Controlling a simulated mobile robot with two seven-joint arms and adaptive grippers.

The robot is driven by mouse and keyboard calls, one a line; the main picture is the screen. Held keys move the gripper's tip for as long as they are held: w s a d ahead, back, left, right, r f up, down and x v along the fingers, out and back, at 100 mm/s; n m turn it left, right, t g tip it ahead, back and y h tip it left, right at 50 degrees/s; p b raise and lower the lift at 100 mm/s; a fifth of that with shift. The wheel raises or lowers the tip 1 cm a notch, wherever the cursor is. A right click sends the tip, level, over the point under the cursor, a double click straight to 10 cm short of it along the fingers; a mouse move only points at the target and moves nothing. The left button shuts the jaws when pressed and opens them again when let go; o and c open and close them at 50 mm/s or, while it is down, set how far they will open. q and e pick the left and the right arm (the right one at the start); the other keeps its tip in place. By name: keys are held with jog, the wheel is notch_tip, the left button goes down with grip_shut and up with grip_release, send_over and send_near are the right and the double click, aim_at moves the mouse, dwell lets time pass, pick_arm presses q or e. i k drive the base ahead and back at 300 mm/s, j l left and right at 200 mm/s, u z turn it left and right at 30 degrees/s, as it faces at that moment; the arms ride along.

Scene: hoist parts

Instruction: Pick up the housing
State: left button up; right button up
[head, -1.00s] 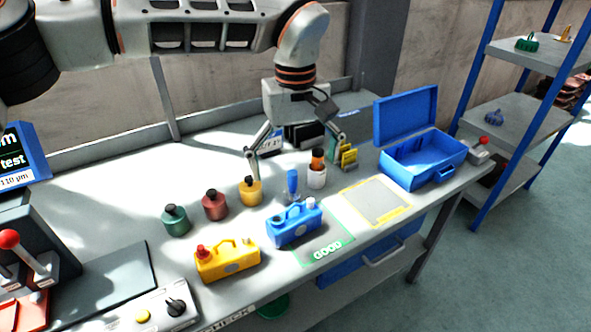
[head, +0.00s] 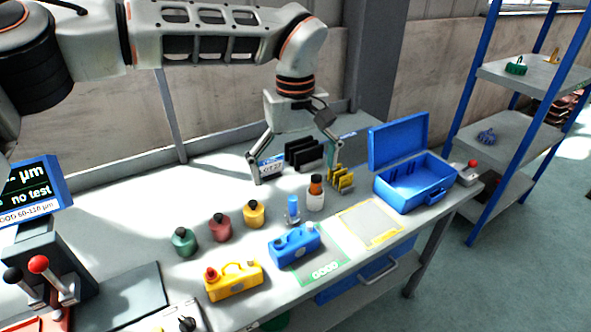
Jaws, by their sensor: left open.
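A blue housing-like part (head: 293,245) with a handle and a pale cap sits on the bench, partly over the green-outlined GOOD area (head: 322,268). A similar yellow part (head: 233,281) with a red cap sits to its left and nearer. I cannot tell which of them is the housing. My left gripper (head: 298,171) points down with its fingers spread wide, empty, over the back of the bench. It is behind both parts and apart from them. A black slotted rack (head: 304,155) shows between its fingers. My right gripper is not in view.
Green (head: 184,243), red (head: 220,229) and yellow (head: 253,214) bottles stand left of a blue-topped bottle (head: 293,211) and a white bottle (head: 315,196). A yellow rack (head: 341,180) and an open blue case (head: 412,185) are at right. The yellow-framed area (head: 370,223) is clear.

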aim_at(287, 249)
jog(key=k, duration=1)
